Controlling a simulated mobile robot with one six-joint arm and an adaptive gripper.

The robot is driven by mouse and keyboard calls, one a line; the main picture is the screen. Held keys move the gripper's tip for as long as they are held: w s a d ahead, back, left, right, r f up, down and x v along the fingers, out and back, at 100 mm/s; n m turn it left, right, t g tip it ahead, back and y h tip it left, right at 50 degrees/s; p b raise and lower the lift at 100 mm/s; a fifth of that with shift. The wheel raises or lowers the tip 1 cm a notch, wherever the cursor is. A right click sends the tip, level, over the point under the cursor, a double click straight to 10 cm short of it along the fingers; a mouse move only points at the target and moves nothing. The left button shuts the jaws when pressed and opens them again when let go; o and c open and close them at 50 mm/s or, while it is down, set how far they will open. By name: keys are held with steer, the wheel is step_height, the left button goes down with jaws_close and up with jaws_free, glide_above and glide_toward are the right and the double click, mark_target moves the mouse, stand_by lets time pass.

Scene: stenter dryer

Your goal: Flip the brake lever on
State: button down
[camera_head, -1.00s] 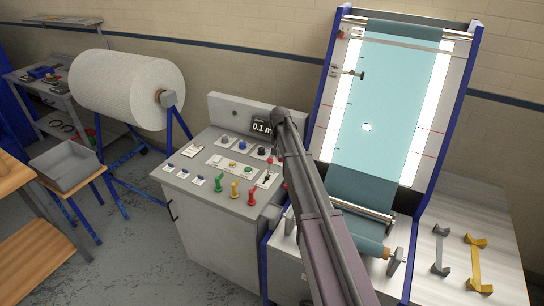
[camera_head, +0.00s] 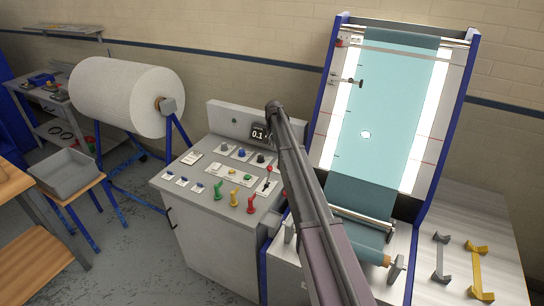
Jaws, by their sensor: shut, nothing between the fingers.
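The grey control console (camera_head: 215,240) stands left of the middle in the head view. A slim dark lever (camera_head: 266,184) stands on a white plate at the console's right side, close to my arm. The labels are too small to read, so I cannot tell which lever is the brake. My arm rises from the bottom of the view and covers the console's right edge. My gripper does not show; the arm's visible end is in front of the display.
The display (camera_head: 258,134) is partly covered by my arm. Knobs (camera_head: 242,154) and small blue switches (camera_head: 183,182) share the panel. The teal fabric frame (camera_head: 390,110) stands close on the right. A white roll (camera_head: 125,98) and a grey tray (camera_head: 68,172) are left.

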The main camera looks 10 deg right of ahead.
steer(key=shift+f, duration=0.2)
steer(key=f+b, duration=0.6)
steer(key=w+f+b, duration=0.1)
steer(key=f+b, duration=0.2)
steer(key=b, duration=0.1)
steer(key=shift+w+d+f, duration=0.1)
steer(key=shift+f, duration=0.25)
steer(key=shift+s+a+r+p, duration=0.2)
steer(key=shift+s+a, duration=0.1)
steer(key=shift+s, duration=0.3)
steer(key=shift+s+a+r+p, duration=0.15)
steer(key=shift+s+a+p, duration=0.1)
steer(key=shift+s, duration=0.35)
steer(key=shift+s+a+r+p, duration=0.2)
steer(key=shift+s+a, duration=0.1)
steer(key=shift+s, duration=0.3)
steer(key=shift+s+a+r+t+h, duration=0.2)
steer(key=shift+s+r+t+h, duration=0.1)
steer(key=shift+s+t, duration=0.1)
